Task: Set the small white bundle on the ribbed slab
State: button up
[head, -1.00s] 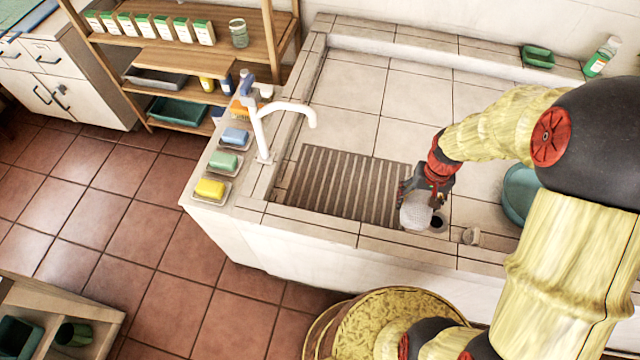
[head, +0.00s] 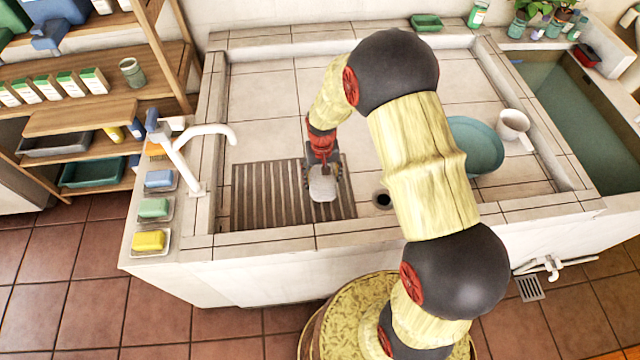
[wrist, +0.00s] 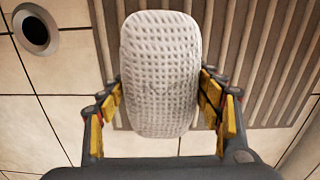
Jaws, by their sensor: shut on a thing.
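The small white bundle (head: 322,188) has a waffle-like weave and rounded ends. My gripper (head: 322,175) is shut on it; in the wrist view the bundle (wrist: 160,75) sits between the yellow-padded fingers of the gripper (wrist: 163,100). The ribbed slab (head: 268,190) is a brown grooved panel set in the tiled basin. It also shows behind the bundle in the wrist view (wrist: 250,60). The bundle is over the right part of the slab. I cannot tell whether it touches the slab.
A round drain hole (head: 383,200) lies right of the slab. A white tap (head: 190,150) stands at the left rim, beside blue, green and yellow soaps (head: 150,241) on dishes. A teal basin (head: 475,145) and a white mug (head: 513,124) stand to the right. Tiles behind the slab are clear.

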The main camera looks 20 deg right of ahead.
aim_at(320, 183)
jog(key=shift+w+a+f+b, duration=0.1)
jog(key=shift+w+f+b, duration=0.1)
jog(key=shift+f, duration=0.45)
jog(key=shift+w+a+f+b, duration=0.1)
jog(key=shift+f+b, duration=0.15)
jog(key=shift+f, duration=0.4)
jog(key=shift+w+f+b, duration=0.1)
jog(key=shift+f+b, duration=0.1)
jog(key=shift+f, duration=0.45)
jog(key=shift+f, duration=0.2)
jog(key=o, duration=1.4)
jog(key=shift+c, duration=0.2)
